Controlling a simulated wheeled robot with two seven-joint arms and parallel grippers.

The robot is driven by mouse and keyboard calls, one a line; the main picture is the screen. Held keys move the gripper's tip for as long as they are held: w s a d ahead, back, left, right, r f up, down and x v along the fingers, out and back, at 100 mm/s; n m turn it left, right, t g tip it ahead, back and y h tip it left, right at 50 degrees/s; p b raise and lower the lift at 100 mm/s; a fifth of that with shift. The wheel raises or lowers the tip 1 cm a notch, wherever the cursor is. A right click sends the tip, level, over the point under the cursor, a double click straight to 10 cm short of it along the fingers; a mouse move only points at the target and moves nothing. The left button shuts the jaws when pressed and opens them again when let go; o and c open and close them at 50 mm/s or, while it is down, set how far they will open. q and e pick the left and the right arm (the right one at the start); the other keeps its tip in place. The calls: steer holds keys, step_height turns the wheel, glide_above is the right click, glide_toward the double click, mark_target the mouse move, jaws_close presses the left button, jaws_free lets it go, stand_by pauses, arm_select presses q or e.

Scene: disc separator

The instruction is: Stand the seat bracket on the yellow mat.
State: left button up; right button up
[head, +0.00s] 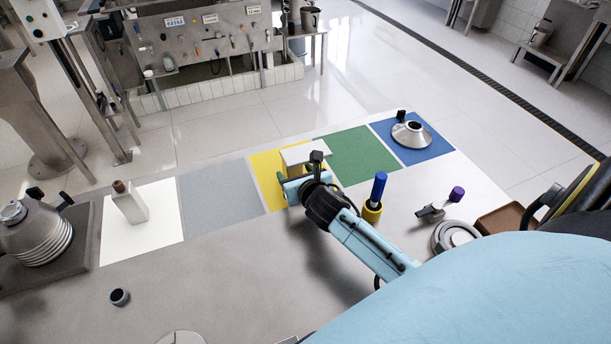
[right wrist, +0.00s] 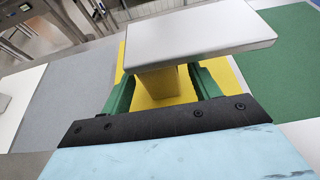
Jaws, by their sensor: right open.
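The seat bracket (head: 303,155), a pale metal piece with a flat plate on top of a stem, is over the yellow mat (head: 264,172) and looks upright. In the right wrist view its plate (right wrist: 200,40) is above and its stem (right wrist: 163,83) goes down toward the yellow mat (right wrist: 228,84). The stem's foot is largely hidden, so its contact with the mat is hard to see. My right gripper (head: 306,176) is at the bracket, its green fingers open on either side of the stem, with gaps visible. My left gripper is out of view.
A grey mat (head: 220,196) and a green mat (head: 362,155) flank the yellow one. A blue-handled tool in a yellow holder (head: 372,211) stands close by my right arm.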

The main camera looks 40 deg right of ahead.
steer(key=p+v, duration=0.1)
steer(key=v, duration=0.8)
